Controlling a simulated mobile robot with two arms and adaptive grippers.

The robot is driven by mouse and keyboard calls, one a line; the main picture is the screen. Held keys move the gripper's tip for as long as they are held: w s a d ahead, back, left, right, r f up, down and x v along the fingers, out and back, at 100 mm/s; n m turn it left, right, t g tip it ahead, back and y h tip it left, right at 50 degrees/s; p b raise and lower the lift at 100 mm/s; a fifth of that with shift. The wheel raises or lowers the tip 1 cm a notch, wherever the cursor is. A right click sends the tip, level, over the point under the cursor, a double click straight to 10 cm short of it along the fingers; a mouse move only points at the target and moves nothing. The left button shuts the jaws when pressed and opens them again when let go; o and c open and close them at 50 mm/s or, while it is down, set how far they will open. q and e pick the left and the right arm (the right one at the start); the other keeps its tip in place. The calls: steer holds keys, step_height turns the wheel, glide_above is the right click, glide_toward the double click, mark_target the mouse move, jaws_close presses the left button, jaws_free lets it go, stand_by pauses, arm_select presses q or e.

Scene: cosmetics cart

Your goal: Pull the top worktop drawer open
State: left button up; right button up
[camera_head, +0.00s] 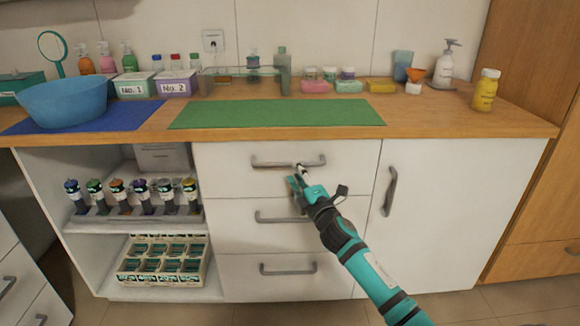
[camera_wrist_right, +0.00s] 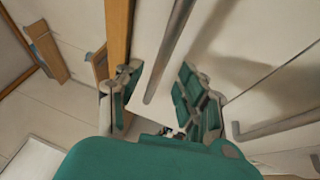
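The top worktop drawer (camera_head: 228,160) is a white front under the wooden worktop, flush with the cabinet, so it looks closed. Its grey bar handle (camera_head: 270,162) runs horizontally. My right gripper (camera_head: 304,177) is at the right half of this handle, its fingers pointing at the drawer front and partly covering the handle's view. In the right wrist view the gripper (camera_wrist_right: 157,92) is open, with a finger on each side of the grey handle bar (camera_wrist_right: 168,55). I cannot tell whether either finger touches the bar. My left gripper is not in view.
Two more drawers with handles (camera_head: 288,268) lie below, and a white cabinet door (camera_head: 445,200) is to the right. Open shelves with several bottles (camera_head: 140,195) and a crate (camera_head: 163,262) are on the left. A green mat (camera_head: 275,113) covers part of the worktop.

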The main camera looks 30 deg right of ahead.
steer(key=x, duration=0.3)
steer(key=shift+w, duration=0.4)
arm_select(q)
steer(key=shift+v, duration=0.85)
arm_select(e)
steer(key=shift+w+r, duration=0.15)
steer(key=shift+w, duration=0.2)
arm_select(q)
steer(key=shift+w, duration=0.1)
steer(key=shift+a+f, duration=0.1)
arm_select(e)
jaws_close()
